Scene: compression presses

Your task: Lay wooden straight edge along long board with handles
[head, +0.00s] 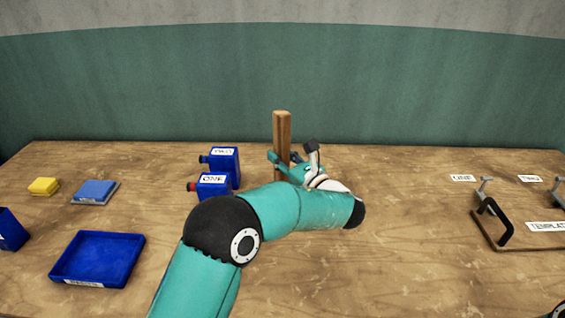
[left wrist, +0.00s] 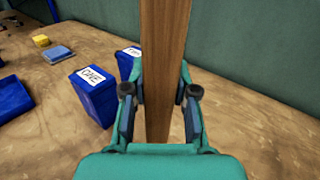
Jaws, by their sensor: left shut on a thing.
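The wooden straight edge (head: 282,130) stands upright above the back middle of the table in the head view. My left gripper (head: 284,159) is shut on it, with a finger on each side. In the left wrist view the straight edge (left wrist: 165,50) runs vertically between the fingers; its top is out of the frame. I cannot tell whether its lower end touches the table. I cannot make out a long board with handles for certain.
Blue bottles labelled ONE (head: 213,185) and TWO (head: 222,160) stand left of my gripper. A blue tray (head: 139,248), a yellow sponge-like block (head: 43,186) and a blue block (head: 95,191) lie further left. Clamps (head: 493,219) and a TEMPLATE label (head: 546,227) are at the right.

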